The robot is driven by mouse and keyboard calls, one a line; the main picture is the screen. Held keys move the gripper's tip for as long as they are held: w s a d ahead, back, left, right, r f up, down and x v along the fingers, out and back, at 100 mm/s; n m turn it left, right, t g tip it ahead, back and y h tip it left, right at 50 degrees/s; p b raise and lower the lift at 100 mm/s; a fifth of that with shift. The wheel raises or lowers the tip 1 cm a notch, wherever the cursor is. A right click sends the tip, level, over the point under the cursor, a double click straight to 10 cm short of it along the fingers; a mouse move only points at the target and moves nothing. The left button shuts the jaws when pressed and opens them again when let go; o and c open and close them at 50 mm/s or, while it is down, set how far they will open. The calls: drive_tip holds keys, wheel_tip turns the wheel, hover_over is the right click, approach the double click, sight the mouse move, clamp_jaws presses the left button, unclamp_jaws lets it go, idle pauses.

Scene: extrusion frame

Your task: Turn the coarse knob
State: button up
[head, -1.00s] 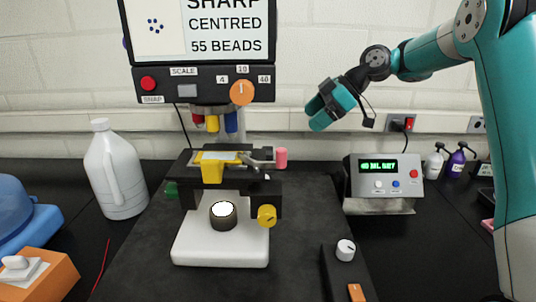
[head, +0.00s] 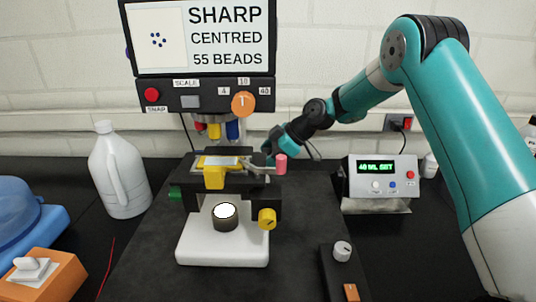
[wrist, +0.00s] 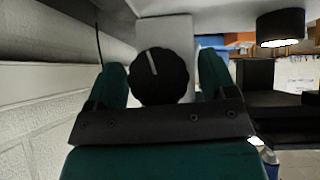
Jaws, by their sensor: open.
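A black ridged knob (wrist: 159,76) with a white pointer line shows in the wrist view, in front of a pale column; I cannot tell from its look alone that it is the coarse knob. My gripper (wrist: 162,88) is open, one finger on each side of this knob, with no clear grip on it. In the head view my gripper (head: 277,144) is low behind the right side of the microscope stage (head: 222,162), and its fingertips are partly hidden. A yellow knob (head: 267,219) with a dark mark sits at the microscope's front right.
A pink-ended lever (head: 281,165) stands close to my gripper. The monitor (head: 205,38) reads SHARP, CENTRED, 55 BEADS, above a panel with an orange dial (head: 243,104). A grey display box (head: 382,182) stands right, a white jug (head: 119,173) left.

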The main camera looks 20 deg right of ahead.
drive_tip(key=c, duration=0.9)
drive_tip(key=shift+f+b, duration=0.3)
drive_tip(key=shift+b, duration=0.6)
drive_tip(key=t+b, duration=0.1)
drive_tip(key=b, duration=0.2)
drive_tip(key=shift+f+n, duration=0.15)
drive_tip(key=shift+n, duration=0.15)
drive_tip(key=b, duration=0.3)
drive_tip(key=shift+t+h, duration=0.3)
drive_tip(key=shift+t, duration=0.1)
drive_tip(key=shift+r+n+b, duration=0.3)
drive_tip(key=shift+r+b, duration=0.05)
drive_tip(key=shift+b, duration=0.05)
drive_tip(key=shift+r, duration=0.1)
